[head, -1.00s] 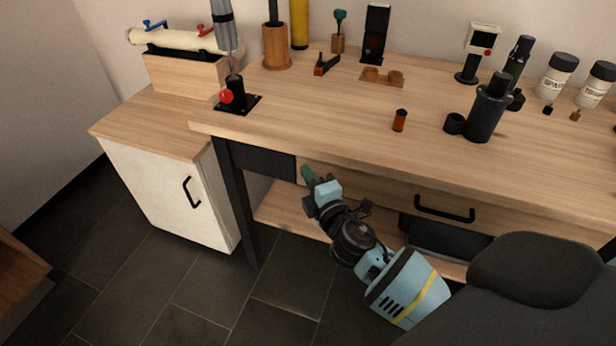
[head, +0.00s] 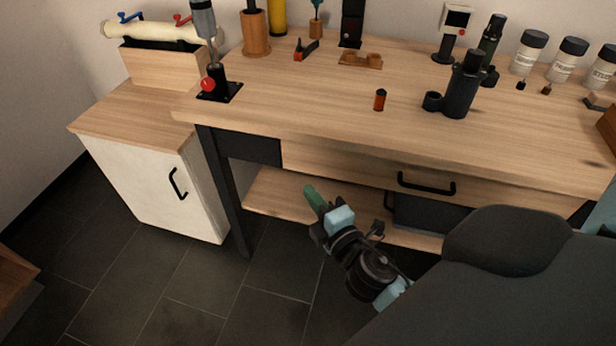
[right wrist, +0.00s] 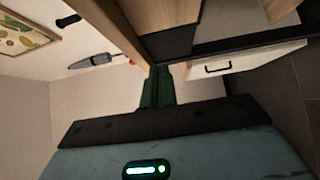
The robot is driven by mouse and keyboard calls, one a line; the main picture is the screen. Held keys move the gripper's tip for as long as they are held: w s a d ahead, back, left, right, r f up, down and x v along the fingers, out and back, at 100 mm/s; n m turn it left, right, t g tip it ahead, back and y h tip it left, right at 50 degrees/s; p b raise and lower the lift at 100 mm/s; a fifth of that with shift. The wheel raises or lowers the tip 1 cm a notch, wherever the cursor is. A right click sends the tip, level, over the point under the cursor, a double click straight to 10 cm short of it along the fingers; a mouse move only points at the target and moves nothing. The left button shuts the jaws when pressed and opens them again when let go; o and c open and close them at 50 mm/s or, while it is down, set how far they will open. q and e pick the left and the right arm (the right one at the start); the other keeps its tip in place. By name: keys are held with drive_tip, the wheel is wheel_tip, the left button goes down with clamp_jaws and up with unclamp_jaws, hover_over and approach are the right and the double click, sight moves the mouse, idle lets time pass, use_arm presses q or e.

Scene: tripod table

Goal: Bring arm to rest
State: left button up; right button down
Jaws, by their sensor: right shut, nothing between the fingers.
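My right gripper (head: 313,197) has green fingers and shows in the head view below the workbench's front edge, over the lower shelf and floor. Its fingers are shut with nothing between them. The green fingers also show in the right wrist view (right wrist: 157,88), closed together, with the workbench and the white cabinet beyond them. The workbench (head: 330,130) is light wood with a dark leg. The gripper appears apart from it. My left gripper is in neither view.
On the bench stand a black cylinder device (head: 463,85), a small orange-brown bottle (head: 380,100), a red-knobbed stand (head: 217,88) and several jars (head: 567,60). A white cabinet (head: 150,185) stands at left. The drawer handle (head: 427,185) juts out. Dark floor (head: 150,285) is clear.

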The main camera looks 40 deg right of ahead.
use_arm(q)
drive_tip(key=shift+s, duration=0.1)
